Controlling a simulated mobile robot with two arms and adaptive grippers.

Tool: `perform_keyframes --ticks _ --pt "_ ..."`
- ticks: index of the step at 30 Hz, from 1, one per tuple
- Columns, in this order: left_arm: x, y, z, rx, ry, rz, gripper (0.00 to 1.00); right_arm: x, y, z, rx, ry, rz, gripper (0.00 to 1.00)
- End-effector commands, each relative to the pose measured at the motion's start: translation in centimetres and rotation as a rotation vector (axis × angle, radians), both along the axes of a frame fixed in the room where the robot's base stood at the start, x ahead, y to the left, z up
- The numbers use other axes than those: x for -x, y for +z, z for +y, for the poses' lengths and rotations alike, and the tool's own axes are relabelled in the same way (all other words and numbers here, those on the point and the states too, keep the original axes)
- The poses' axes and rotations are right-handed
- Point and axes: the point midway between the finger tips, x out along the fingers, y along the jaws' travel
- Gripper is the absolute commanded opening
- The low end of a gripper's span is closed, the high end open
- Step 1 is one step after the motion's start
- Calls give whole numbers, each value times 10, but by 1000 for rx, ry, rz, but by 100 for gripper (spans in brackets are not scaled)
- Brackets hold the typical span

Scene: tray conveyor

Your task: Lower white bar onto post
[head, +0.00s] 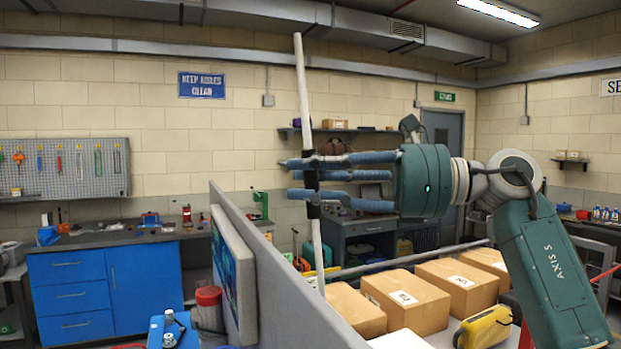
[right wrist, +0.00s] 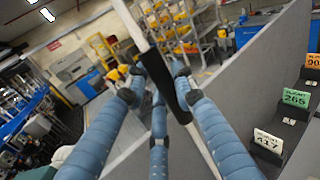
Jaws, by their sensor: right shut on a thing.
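The white bar (head: 302,90) stands nearly upright in the head view, its top leaning a little to the left. My right gripper (head: 312,175) is shut around the bar near its middle, at a black sleeve (head: 313,205). In the right wrist view the bar (right wrist: 133,25) runs slantwise between my blue fingers, with the black sleeve (right wrist: 172,80) beside them. The bar's lower end reaches the top edge of a grey partition in the head view; whether it touches anything there is unclear. I cannot make out the post. My left gripper is not in view.
The grey partition (head: 285,285) runs across the lower middle. Right of it, several cardboard boxes (head: 405,297) sit in a row beside a grey rail (head: 410,260), with a yellow case (head: 487,328) in front. A blue cabinet bench (head: 105,285) stands at left.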

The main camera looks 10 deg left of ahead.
Motion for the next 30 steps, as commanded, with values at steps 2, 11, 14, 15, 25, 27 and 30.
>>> perform_keyframes --ticks 2,11,14,15,25,27,30 --pt "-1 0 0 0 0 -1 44 -1 0 -1 -2 -1 2 0" --pt "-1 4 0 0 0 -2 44 -22 3 -32 -77 -6 56 0" --pt "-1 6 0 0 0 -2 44 -37 2 -52 -131 -6 94 0" --pt "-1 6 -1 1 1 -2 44 -43 1 -62 -155 -7 108 0" --pt "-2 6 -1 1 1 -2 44 -94 -18 -138 -358 -6 243 0" --pt "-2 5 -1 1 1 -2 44 -102 -23 -151 -394 -6 268 0" --pt "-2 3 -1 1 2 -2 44 -112 -31 -166 -439 -5 295 0"
